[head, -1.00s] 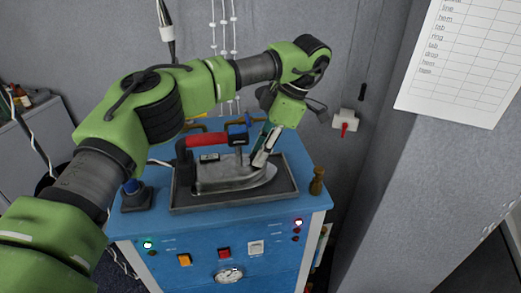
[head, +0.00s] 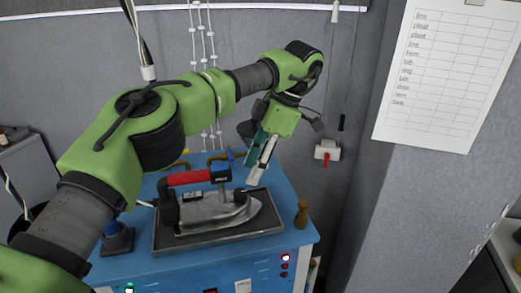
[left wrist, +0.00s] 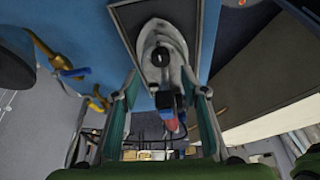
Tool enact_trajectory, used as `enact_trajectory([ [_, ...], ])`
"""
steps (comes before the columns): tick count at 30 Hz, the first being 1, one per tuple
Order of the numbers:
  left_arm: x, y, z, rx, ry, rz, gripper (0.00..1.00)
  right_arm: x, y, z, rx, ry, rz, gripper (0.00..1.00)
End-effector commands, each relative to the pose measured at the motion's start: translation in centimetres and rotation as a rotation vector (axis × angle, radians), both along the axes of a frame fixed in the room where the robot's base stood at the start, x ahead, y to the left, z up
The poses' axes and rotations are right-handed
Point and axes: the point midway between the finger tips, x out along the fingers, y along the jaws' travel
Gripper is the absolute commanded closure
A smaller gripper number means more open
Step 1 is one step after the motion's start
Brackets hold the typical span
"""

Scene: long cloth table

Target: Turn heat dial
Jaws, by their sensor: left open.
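A grey metal iron (head: 215,214) with a red handle (head: 189,178) rests on a dark tray on the blue workstation. A round black knob (head: 241,195), which looks like the heat dial, sits on top near the iron's nose. It also shows in the left wrist view (left wrist: 160,57), between and beyond the fingertips. My left gripper (head: 259,168) is above the nose end of the iron, pointing down, open and empty. In the left wrist view its two fingers (left wrist: 165,90) stand wide apart on either side of the iron. My right gripper is not in view.
The dark tray (head: 262,233) has a raised rim. A wooden-looking peg (head: 301,213) stands at the right edge of the blue top (head: 285,190). A blue-topped black item (head: 115,238) stands at the left. Wires hang behind, and a wall switch box (head: 327,150) is at right.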

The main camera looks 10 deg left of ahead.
Motion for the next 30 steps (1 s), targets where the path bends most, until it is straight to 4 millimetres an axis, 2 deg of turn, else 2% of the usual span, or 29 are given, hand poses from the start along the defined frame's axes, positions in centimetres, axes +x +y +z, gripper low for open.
enact_trajectory([
  [4,0.4,-0.9,2.4,0.003,-0.005,0.002,0.6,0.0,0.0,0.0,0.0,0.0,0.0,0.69],
  [15,0.7,-1.8,4.6,0.003,0.004,0.002,0.6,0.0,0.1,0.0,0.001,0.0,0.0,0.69],
  [30,0.8,-1.9,5.0,0.001,0.001,0.0,0.6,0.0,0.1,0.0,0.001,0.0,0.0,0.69],
])
